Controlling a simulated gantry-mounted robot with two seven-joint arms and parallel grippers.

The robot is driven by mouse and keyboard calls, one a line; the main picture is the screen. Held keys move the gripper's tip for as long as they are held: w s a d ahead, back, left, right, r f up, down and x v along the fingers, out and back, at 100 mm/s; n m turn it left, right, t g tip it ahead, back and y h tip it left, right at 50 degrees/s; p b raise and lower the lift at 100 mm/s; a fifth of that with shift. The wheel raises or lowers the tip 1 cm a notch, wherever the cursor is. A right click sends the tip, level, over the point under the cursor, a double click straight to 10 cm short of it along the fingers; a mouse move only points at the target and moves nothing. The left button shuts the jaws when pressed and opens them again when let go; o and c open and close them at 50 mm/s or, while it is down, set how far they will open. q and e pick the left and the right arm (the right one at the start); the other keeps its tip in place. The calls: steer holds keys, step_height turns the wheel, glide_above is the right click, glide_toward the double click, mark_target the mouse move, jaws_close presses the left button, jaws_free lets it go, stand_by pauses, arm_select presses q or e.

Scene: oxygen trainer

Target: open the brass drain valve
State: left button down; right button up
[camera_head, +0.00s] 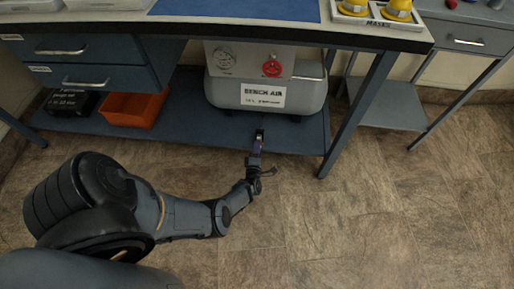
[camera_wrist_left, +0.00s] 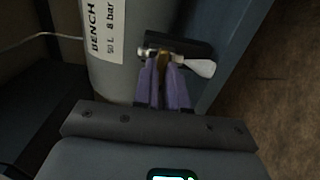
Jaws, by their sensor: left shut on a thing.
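The brass drain valve (camera_wrist_left: 162,60) is low on the grey air tank (camera_wrist_left: 118,75), with a pale lever handle (camera_wrist_left: 201,68) pointing right in the left wrist view. My left gripper (camera_wrist_left: 164,73) is shut on the valve's brass part, with its purple fingers on either side. In the head view the tank (camera_head: 221,93) stands on the bench's lower shelf, and my left gripper (camera_head: 259,133) reaches its lower front. The valve is too small and covered to make out there. My right gripper is not in view.
The tank carries a white label (camera_head: 263,95) and a red knob (camera_head: 272,68). An orange bin (camera_head: 131,109) and a dark box (camera_head: 70,103) sit on the shelf (camera_head: 185,118) at left. A bench leg (camera_head: 357,115) stands right of the tank. The floor in front is clear.

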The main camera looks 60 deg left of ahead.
arm_select(q)
steer(key=c, duration=1.2)
jaws_free()
steer(key=shift+d, duration=0.1)
steer(key=shift+p+v, duration=1.95)
steer(key=shift+v, duration=3.45)
